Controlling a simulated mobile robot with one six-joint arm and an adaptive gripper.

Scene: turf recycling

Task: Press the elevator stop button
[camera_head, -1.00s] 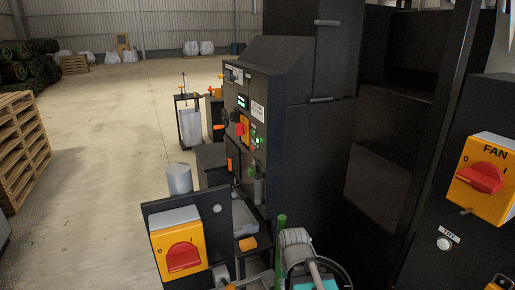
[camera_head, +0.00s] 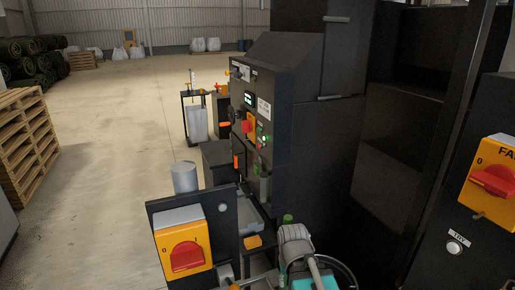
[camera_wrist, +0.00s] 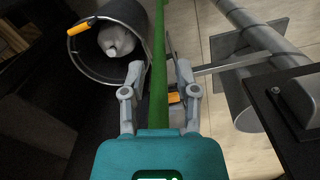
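The dark control cabinet (camera_head: 290,130) stands in the middle of the head view. Its side panel carries a small screen, a red-and-yellow switch (camera_head: 248,127) and small red and green lit buttons (camera_head: 264,139). The labels are too small to read, so I cannot tell which is the elevator stop button. My gripper (camera_wrist: 160,72) shows in the wrist view with its two grey fingers apart. A green rod (camera_wrist: 159,45) runs between them, with gaps visible on both sides. In the head view my wrist is at the bottom centre, and the fingertips are hard to make out.
A yellow box with a red knob (camera_head: 186,255) is on a dark plate at front left. A yellow FAN box (camera_head: 492,182) and a white button (camera_head: 454,248) are at right. A bucket (camera_wrist: 110,50) holds something white. Pallets (camera_head: 27,145) stand left; open floor lies beyond.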

